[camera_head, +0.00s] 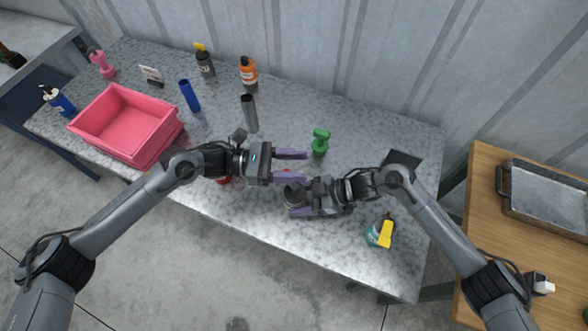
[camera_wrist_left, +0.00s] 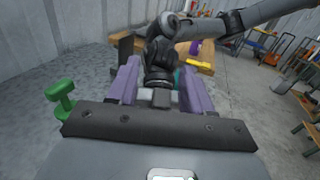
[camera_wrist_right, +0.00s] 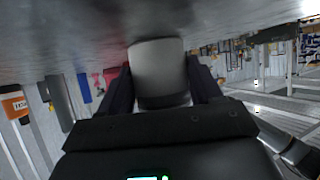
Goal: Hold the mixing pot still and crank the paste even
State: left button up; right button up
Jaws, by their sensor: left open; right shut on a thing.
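The grey round mixing pot (camera_head: 293,194) is near the table's front edge, partly hidden by my right gripper (camera_head: 298,197). The right gripper is shut on it; the right wrist view shows the grey cylinder (camera_wrist_right: 158,72) between the fingers. My left gripper (camera_head: 306,166) is open just behind the pot, its purple fingers pointing right. A small red patch (camera_head: 287,171) shows by its nearer finger; I cannot tell if it is the crank's knob. In the left wrist view, a grey block (camera_wrist_left: 161,98) and the right arm's dark parts show beyond the open fingers. The paste is not visible.
A grey cylinder (camera_head: 249,112), blue cylinder (camera_head: 189,95), orange bottle (camera_head: 248,73) and pink bin (camera_head: 124,127) are farther back or left.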

pick_arm(q)
notch_tip(320, 180, up, 7)
jog(key=shift+f, duration=0.2)
dwell(0.5)
jog(key=a+m+y, duration=0.3)
jog(key=m+y, duration=0.4)
jog(key=m, duration=1.1)
jog(key=a+m+y, duration=0.4)
jog(key=m+y, duration=0.3)
jog(key=m, duration=1.1)
jog(key=shift+t, duration=0.4)
jog(key=x, duration=0.6)
jog(key=d+x, duration=0.1)
jog(key=x, duration=0.3)
jog(key=shift+w+r, duration=0.1)
jog(key=shift+w, duration=0.05)
